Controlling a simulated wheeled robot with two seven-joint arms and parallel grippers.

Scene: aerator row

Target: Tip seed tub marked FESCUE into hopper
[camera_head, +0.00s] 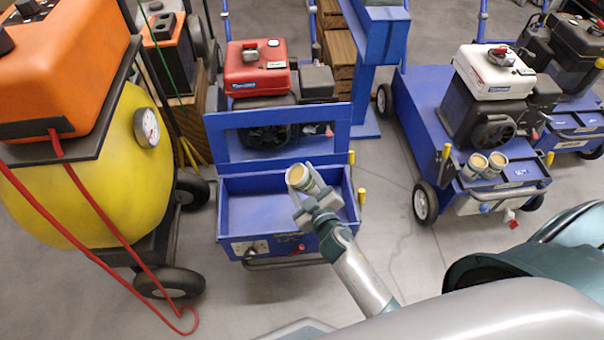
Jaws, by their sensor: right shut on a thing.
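My right gripper (313,194) is shut on a small seed tub (301,178) with pale tan contents at its open top. The tub is tilted a little, its mouth toward the upper left. It shows over the right part of the blue open-topped hopper (240,212) on the red-engined machine. The hopper's visible floor looks bare. I cannot read any marking on the held tub. Two similar tubs (474,166) stand side by side on the blue machine to the right; their markings are also too small to read. My left gripper is not in view.
A yellow tank (110,170) with an orange engine and red hose stands at the left. A red engine (257,66) is behind the hopper. A white-engined blue machine (425,105) stands at the right. Grey floor (390,215) lies clear between the machines.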

